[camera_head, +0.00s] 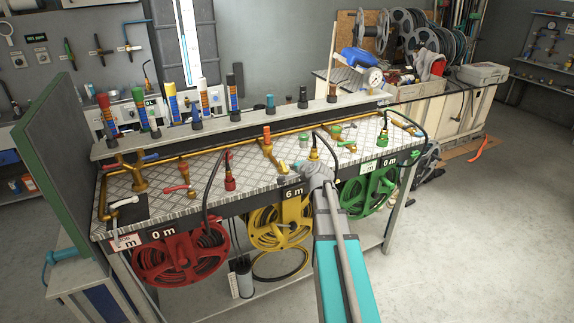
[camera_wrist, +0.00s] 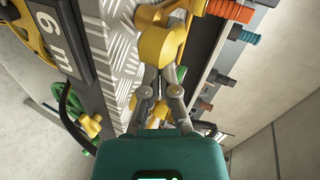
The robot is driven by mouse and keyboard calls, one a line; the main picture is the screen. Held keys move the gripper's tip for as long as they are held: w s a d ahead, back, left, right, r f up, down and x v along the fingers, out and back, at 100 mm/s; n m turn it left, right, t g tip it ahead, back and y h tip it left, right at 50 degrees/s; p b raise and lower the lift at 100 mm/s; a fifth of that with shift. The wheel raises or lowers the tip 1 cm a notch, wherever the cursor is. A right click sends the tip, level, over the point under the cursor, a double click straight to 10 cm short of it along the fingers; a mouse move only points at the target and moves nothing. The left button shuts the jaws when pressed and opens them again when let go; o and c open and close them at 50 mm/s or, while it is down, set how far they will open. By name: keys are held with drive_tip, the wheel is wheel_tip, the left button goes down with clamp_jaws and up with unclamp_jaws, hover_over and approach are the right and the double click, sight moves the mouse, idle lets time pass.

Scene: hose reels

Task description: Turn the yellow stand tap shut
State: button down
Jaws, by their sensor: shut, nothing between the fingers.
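The yellow stand tap (camera_head: 268,152) stands on the chequer-plate bench, behind the yellow hose reel. In the wrist view its rounded yellow body (camera_wrist: 160,42) fills the upper middle, just beyond my fingertips. My gripper (camera_head: 287,181) reaches over the bench from the right. In the wrist view my gripper (camera_wrist: 161,75) is shut with nothing between its fingers. The fingertips are close to the yellow body; I cannot tell whether they touch it. The tap's handle position is not clear.
The yellow reel (camera_head: 282,226) hangs under the "6 m" sign (camera_head: 291,194), between a red reel (camera_head: 178,258) and a green reel (camera_head: 369,193). Other taps stand close by, including a red one (camera_head: 230,183). A raised shelf (camera_head: 240,123) with upright fittings runs behind.

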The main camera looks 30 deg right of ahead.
drive_tip(key=d+f+m+g+y, duration=0.1)
drive_tip(key=d+m+y, duration=0.1)
drive_tip(key=shift+f+m+y, duration=0.2)
drive_tip(key=shift+m+y, duration=0.2)
drive_tip(key=s+d+r+m+g+y, duration=0.4)
drive_tip(key=s+d+y, duration=0.3)
drive_tip(key=y, duration=0.3)
drive_tip(key=shift+s+d+r+m+y+b, duration=0.2)
drive_tip(key=shift+s+r+m+y+b, duration=0.15)
drive_tip(key=shift+m, duration=0.35)
drive_tip(key=shift+w+a+f, duration=0.1)
drive_tip(key=shift+w, duration=0.05)
